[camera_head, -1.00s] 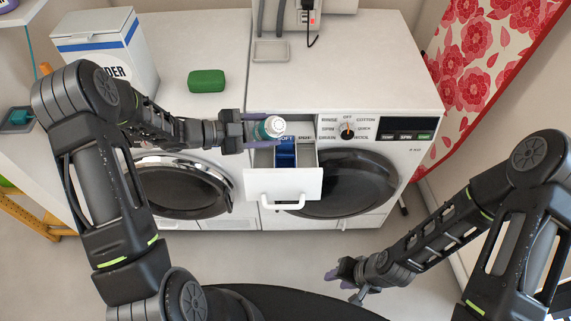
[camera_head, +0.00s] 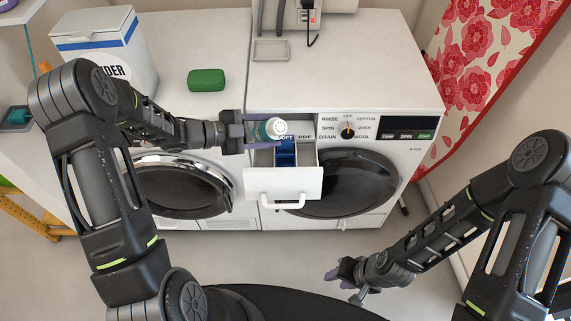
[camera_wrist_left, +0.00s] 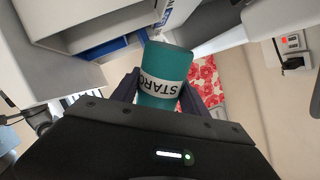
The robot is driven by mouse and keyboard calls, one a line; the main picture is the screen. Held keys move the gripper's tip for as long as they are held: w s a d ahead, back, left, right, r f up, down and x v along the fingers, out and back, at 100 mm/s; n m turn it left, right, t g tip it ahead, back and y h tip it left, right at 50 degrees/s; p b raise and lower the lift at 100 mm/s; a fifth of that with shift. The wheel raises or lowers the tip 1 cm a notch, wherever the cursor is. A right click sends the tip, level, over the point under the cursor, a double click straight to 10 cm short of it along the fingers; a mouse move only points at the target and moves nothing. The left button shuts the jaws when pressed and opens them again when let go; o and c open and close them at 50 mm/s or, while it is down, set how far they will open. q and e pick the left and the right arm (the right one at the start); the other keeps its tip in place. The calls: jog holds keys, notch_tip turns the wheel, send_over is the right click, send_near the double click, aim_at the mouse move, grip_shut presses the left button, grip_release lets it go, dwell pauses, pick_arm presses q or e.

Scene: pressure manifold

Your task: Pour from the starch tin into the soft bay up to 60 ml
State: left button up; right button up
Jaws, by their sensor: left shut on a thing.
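The teal starch tin (camera_head: 268,130) with a white top is held by my left gripper (camera_head: 256,131), which is shut on it. The tin is tilted, its white end toward the right, above the back of the open detergent drawer (camera_head: 283,184). In the left wrist view the tin (camera_wrist_left: 164,72) sits between the fingers, its label partly readable. The soft bay (camera_head: 286,154) is the blue-lined compartment in the drawer, below the tin. Its contents and any stream cannot be made out. My right gripper (camera_head: 345,277) hangs low in front of the machine; its finger opening is unclear.
The drawer sticks out of the right washing machine (camera_head: 380,190), beside its dial (camera_head: 347,130). A green sponge (camera_head: 206,80) and a powder box (camera_head: 108,50) rest on the left machine's top.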

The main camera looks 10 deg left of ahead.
pick_arm(q)
jog(key=shift+f+m+y+b, duration=0.3)
jog(key=shift+f+m+b, duration=0.1)
jog(key=shift+f+b, duration=0.15)
dwell(1.0)
jog(key=shift+r+m+y, duration=0.5)
jog(key=shift+r, duration=0.1)
dwell(1.9)
jog(key=shift+m+t+y+b, duration=0.3)
jog(key=shift+m+b, duration=0.3)
jog(key=shift+b, duration=0.25)
dwell(1.7)
jog(key=shift+r+m+y+b, duration=0.2)
jog(key=shift+m+y+b, duration=0.1)
jog(key=shift+b, duration=0.15)
dwell(1.0)
